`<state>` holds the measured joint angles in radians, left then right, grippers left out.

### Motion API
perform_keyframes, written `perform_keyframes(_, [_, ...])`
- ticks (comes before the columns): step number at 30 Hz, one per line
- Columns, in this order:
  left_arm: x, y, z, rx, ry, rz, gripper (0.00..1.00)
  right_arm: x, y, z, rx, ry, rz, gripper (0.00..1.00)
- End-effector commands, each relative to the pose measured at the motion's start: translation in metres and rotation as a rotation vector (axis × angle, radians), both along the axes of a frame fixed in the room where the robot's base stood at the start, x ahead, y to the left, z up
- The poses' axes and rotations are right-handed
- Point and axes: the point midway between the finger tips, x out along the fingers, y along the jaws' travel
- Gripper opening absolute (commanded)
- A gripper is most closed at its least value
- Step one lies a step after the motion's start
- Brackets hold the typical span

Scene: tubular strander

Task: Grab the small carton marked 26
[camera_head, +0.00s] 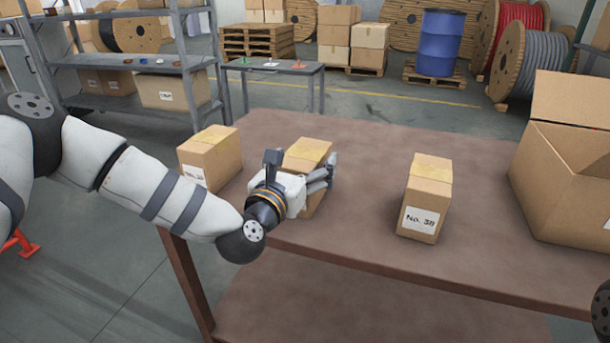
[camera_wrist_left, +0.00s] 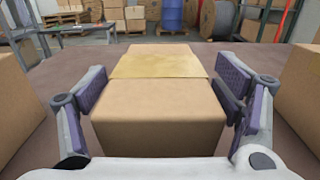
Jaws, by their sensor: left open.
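Three small tape-topped cartons stand on the brown table (camera_head: 370,135). My left gripper (camera_head: 322,178) is open at the middle carton (camera_head: 308,150). In the left wrist view this carton (camera_wrist_left: 160,115) sits between the spread fingers, with a gap at least on the left side. Its label is hidden, so I cannot read its number. The left carton (camera_head: 212,160) has a label partly covered by my arm, too small to read. The right carton (camera_head: 424,200) is marked No. 38. No number 26 is readable. My right gripper is not in view.
A larger open box (camera_head: 560,180) stands at the table's right end. Bare table lies between the middle and right cartons. A grey shelf (camera_head: 140,65) and a small grey table (camera_head: 272,70) stand behind, with a blue barrel (camera_head: 440,45) and cable drums farther back.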

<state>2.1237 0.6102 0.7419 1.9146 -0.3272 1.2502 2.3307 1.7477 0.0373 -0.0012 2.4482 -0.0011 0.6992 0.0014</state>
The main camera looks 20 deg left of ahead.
Motion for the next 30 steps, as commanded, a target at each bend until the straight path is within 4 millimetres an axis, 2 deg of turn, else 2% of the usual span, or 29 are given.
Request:
perform_keyframes(3, [0.009, -0.001, -0.003, 0.000, 0.004, 0.000, 0.83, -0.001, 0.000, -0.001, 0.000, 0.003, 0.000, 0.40])
perform_keyframes(8, [0.009, -0.001, -0.002, 0.000, 0.004, 0.000, 0.83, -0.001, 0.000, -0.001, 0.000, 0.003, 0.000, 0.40])
perform_keyframes(11, [0.009, -0.001, -0.002, 0.000, 0.004, 0.000, 0.65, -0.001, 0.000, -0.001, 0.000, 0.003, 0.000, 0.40])
perform_keyframes(16, [0.008, 0.000, -0.002, 0.000, 0.004, 0.000, 0.27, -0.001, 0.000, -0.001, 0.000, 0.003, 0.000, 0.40])
perform_keyframes(26, [0.009, -0.001, -0.001, 0.000, 0.000, 0.000, 0.24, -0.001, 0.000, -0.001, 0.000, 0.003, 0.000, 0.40])
perform_keyframes(30, [0.009, 0.000, 0.009, -0.001, -0.003, 0.001, 0.23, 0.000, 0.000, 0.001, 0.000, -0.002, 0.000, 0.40])
